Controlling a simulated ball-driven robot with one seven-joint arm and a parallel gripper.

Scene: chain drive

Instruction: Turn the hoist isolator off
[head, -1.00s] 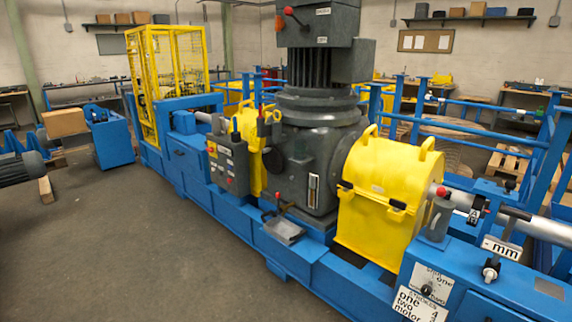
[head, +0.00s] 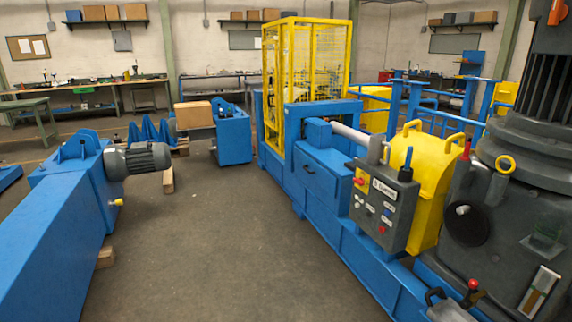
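No part labelled as the hoist isolator can be read in the head view. A grey control box (head: 398,215) stands on the blue machine frame, right of centre. A red switch on a yellow plate (head: 360,183) sits at its upper left, with small buttons and a white label beside it. I cannot tell whether this switch is the isolator, nor its position. An orange handle (head: 557,12) shows on the dark grey machine at the top right edge. My gripper is not in view.
The blue machine frame (head: 325,205) runs along the right, with a yellow mesh cage (head: 308,75) at its far end. A blue beam (head: 62,235) and a grey motor (head: 140,159) stand on the left. The concrete floor (head: 240,240) between them is clear.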

